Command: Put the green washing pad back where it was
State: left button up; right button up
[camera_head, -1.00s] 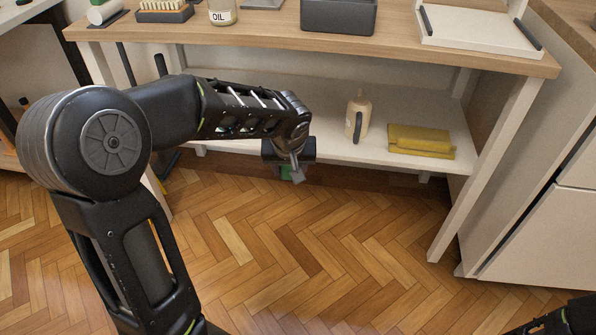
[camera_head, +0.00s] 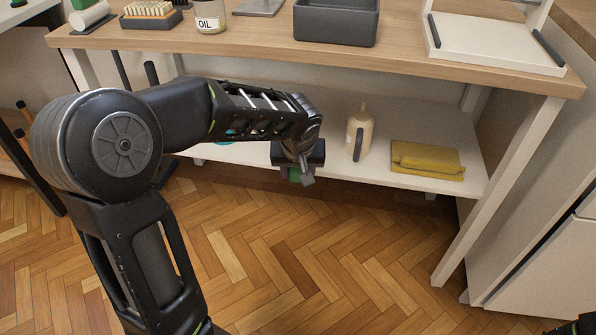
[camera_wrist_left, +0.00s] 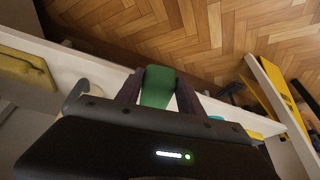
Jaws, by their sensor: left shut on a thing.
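The green washing pad (camera_head: 295,174) shows only in part in the head view, between the fingers of my left gripper (camera_head: 301,176). In the left wrist view the pad (camera_wrist_left: 158,87) is pinched between the two dark fingers of the left gripper (camera_wrist_left: 158,92). The gripper points downward just in front of the lower shelf's front edge, above the parquet. The lower shelf (camera_head: 385,178) is white and runs under the wooden worktop. My right gripper is not seen; only a bit of dark arm shows at the lower right corner.
On the lower shelf stand a beige bottle (camera_head: 361,130) with a dark handle and a folded yellow cloth (camera_head: 427,160). On the worktop (camera_head: 262,36) are a dark bin (camera_head: 335,24), an oil jar (camera_head: 210,16), a brush (camera_head: 150,12) and a white tray (camera_head: 490,42). The floor in front is clear.

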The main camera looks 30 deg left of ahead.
pick_arm(q)
jog(key=shift+w+a+f+p, duration=0.15)
jog(key=shift+w+a+f, duration=0.1)
jog(key=shift+w+a, duration=0.55)
jog(key=shift+w+a+f+p, duration=0.15)
jog(key=shift+w+a+f, duration=0.1)
jog(key=shift+w+a, duration=0.6)
jog(key=shift+w+a+f+p, duration=0.15)
jog(key=shift+w+a+f, duration=0.1)
jog(key=shift+w+a, duration=0.55)
jog(key=w+a, duration=0.1)
jog(key=w+a+p, duration=0.1)
jog(key=w+a, duration=0.1)
jog(key=w+a+f+p, duration=0.1)
jog(key=a, duration=0.1)
jog(key=shift+w+a+f, duration=0.1)
jog(key=shift+w+a, duration=0.15)
jog(key=shift+w+a+f+p, duration=0.2)
jog(key=shift+w+a+p, duration=0.25)
jog(key=shift+w+a, duration=0.2)
jog(key=shift+f+b, duration=0.3)
jog(key=shift+f, duration=0.15)
jog(key=o, duration=1.4)
jog(key=shift+o, duration=0.4)
jog(key=shift+o, duration=1.4)
